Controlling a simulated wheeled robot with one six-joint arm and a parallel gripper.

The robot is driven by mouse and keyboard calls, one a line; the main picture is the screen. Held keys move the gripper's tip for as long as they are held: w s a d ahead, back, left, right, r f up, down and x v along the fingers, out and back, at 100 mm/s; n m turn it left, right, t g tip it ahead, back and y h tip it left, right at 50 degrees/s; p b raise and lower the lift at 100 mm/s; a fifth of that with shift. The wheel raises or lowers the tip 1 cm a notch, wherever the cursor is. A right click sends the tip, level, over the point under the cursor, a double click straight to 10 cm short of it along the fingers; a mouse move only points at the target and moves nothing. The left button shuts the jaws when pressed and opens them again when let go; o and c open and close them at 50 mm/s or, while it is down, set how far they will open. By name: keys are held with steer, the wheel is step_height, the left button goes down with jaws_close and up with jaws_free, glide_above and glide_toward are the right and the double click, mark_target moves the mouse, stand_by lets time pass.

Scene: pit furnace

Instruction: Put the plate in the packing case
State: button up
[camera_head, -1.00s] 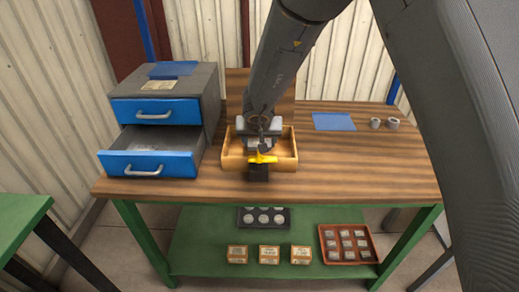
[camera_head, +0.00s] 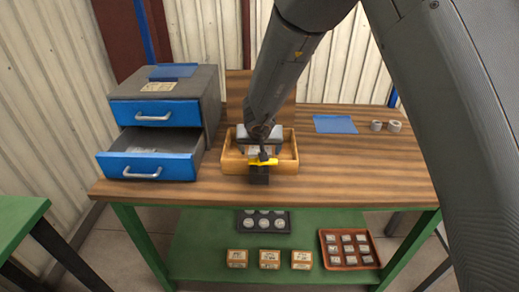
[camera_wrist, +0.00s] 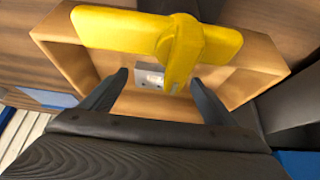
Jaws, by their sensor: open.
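The packing case is an open, shallow wooden box (camera_head: 232,164) at the middle of the bench's front; its walls also show in the wrist view (camera_wrist: 262,58). My gripper (camera_wrist: 158,78) is open over the box, its two dark fingers spread. In the wrist view a small pale grey piece (camera_wrist: 150,77), apparently the plate, shows between the fingertips, inside the box outline. It looks apart from both fingers, and a yellow T-shaped handle (camera_wrist: 178,45) partly covers it. I cannot tell whether it rests on the box floor. In the head view my gripper (camera_head: 258,146) hides the box's middle.
The yellow handle (camera_head: 262,162) sits on a dark block at the box's front edge. A grey cabinet (camera_head: 212,105) with an open blue lower drawer (camera_head: 150,165) stands left. A blue sheet (camera_head: 335,124) and two grey rings (camera_head: 394,126) lie right. The bench's right front is clear.

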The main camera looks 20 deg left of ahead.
steer(key=p+v, duration=0.4)
steer(key=v, duration=0.8)
steer(key=shift+r, duration=0.15)
steer(key=d+r+y, duration=0.1)
steer(key=d+r, duration=0.3)
steer(key=d, duration=1)
steer(key=s+d+f+m+g+h, duration=0.2)
steer(key=s+d+g, duration=0.2)
steer(key=s+d, duration=1.4)
steer(key=d, duration=0.4)
steer(key=shift+s+f+m+g+h, duration=0.25)
steer(key=shift+s+m+g+h, duration=0.05)
steer(key=shift+s+g, duration=0.1)
